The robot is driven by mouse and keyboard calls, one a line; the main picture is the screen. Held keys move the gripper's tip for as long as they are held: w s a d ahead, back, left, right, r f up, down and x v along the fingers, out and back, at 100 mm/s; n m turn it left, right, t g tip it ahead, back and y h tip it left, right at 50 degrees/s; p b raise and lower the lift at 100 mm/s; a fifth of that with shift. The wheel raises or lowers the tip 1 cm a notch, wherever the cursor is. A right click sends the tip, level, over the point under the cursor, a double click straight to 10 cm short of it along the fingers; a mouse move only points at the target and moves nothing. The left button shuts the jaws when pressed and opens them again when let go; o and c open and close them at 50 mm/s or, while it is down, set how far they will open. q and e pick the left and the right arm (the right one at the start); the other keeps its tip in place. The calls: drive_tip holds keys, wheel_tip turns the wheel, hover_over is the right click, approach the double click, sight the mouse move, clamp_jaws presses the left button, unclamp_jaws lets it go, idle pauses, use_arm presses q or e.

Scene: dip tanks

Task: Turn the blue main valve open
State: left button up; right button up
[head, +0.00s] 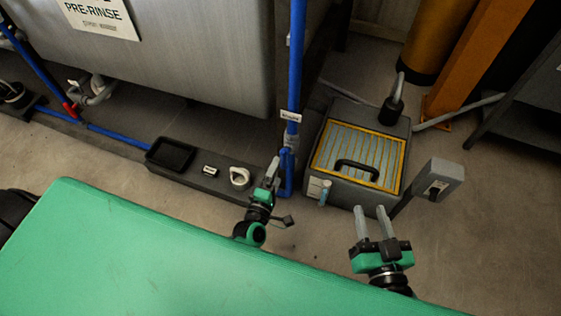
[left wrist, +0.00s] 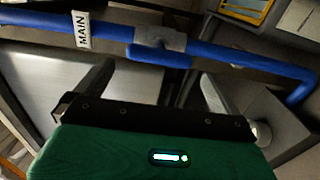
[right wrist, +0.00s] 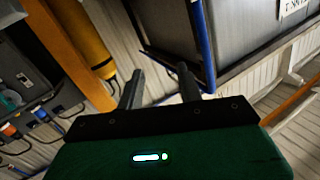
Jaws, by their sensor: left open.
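The blue main valve sits on the vertical blue pipe (head: 297,60) under a white label. The left wrist view shows the MAIN label (left wrist: 82,30), a grey valve body (left wrist: 172,40) and a blue handle (left wrist: 160,57) lying roughly along the pipe. My left gripper (head: 274,170) is open and empty, just left of the valve in the head view. In the left wrist view, the handle lies just beyond and between its fingertips (left wrist: 156,72), with no contact visible. My right gripper (head: 371,210) is open and empty, in front of the grey box. My left gripper partly hides the valve in the head view.
A grey tank (head: 190,60) stands behind. A dark ledge (head: 205,187) with a black tray (head: 171,154) and a white ring (head: 240,177) lies left of the pipe. A grey filter box (head: 330,145) stands right of it. A red-handled valve (head: 70,110) is far left.

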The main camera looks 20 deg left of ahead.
use_arm(q)
drive_tip(key=s, duration=0.7)
use_arm(e)
drive_tip(key=f, duration=0.1)
drive_tip(key=s+f+g, duration=0.2)
drive_tip(key=shift+a+f, duration=0.2)
drive_tip(key=shift+a, duration=0.15)
use_arm(q)
drive_tip(key=shift+a, duration=0.1)
